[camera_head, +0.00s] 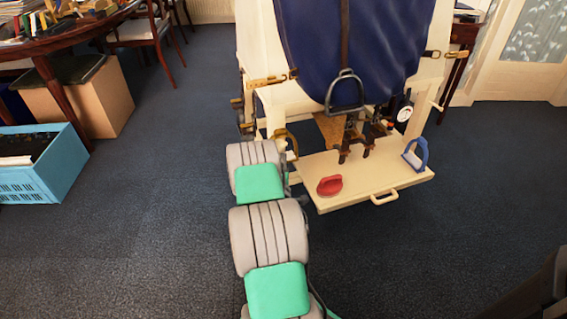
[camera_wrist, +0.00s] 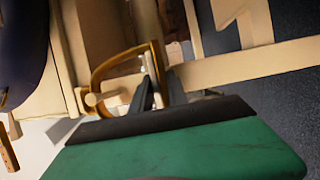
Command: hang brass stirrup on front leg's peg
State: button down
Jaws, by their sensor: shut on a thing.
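The brass stirrup (camera_head: 281,134) is an open golden loop beside the stand's left front leg in the head view. My gripper (camera_wrist: 158,88) is shut on one side of this stirrup (camera_wrist: 122,54) in the wrist view. A pale wooden peg (camera_wrist: 97,99) shows within the loop's outline in the wrist view, near its far side from my fingers. I cannot tell whether the peg passes through the loop or lies behind or before it. In the head view my arm and the stirrup hide this peg.
The cream saddle stand (camera_head: 259,43) carries a dark blue pad (camera_head: 300,30) and a hanging grey stirrup (camera_head: 344,91). Open carpet lies in front; a blue crate (camera_head: 40,178) stands left.

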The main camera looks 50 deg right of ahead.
jog(key=c, duration=1.2)
grip_release()
